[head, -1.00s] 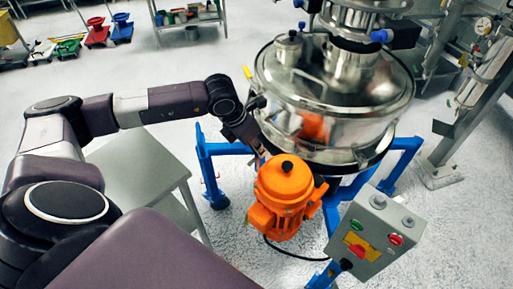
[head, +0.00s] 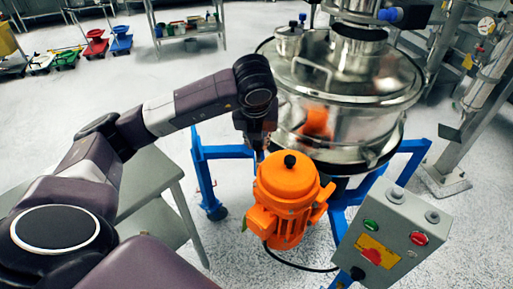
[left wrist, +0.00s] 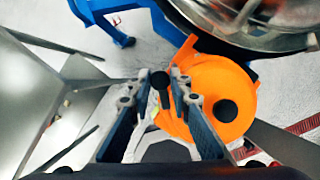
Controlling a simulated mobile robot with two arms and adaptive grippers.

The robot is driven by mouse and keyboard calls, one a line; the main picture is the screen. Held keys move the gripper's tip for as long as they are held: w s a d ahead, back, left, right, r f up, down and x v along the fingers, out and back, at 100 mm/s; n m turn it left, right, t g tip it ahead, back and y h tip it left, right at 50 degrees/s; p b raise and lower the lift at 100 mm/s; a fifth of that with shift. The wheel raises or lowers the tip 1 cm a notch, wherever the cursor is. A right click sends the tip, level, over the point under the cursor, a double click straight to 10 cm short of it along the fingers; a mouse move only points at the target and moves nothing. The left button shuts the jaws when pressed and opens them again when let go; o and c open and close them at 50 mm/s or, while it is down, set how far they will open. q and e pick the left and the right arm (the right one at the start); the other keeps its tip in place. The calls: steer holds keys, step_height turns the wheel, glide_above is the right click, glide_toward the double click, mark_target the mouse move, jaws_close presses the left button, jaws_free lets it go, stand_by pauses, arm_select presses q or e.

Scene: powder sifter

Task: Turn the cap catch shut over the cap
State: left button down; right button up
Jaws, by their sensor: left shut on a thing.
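My left gripper (head: 259,150) points down between the steel sifter (head: 350,120) and the orange motor (head: 287,190). In the left wrist view its two fingers (left wrist: 162,78) are closed on a small dark knob-headed piece (left wrist: 160,82). I cannot tell whether this piece is the cap catch; the fingers hide much of it. The orange motor also shows in the left wrist view (left wrist: 210,85), with a black round top (left wrist: 226,111). A small capped port (head: 289,42) stands on the sifter lid. No catch over it can be made out. My right gripper is not in view.
A grey control box (head: 388,240) with coloured buttons stands at the front right. A blue frame (head: 203,165) surrounds the sifter and motor. A grey table (head: 150,185) stands at the left under my arm. Open floor lies beyond it.

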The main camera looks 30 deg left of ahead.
arm_select(q)
steer(key=shift+w+n+y, duration=0.15)
steer(key=shift+n+y, duration=0.15)
steer(key=shift+n, duration=0.2)
steer(key=shift+d+r+n, duration=0.1)
steer(key=shift+r+n, duration=0.1)
steer(key=shift+n, duration=0.6)
steer(key=shift+n+g+y+p, duration=0.5)
steer(key=shift+n+g+p, duration=0.15)
steer(key=shift+n, duration=0.55)
steer(key=c, duration=1.8)
jaws_free()
steer(key=shift+f, duration=0.1)
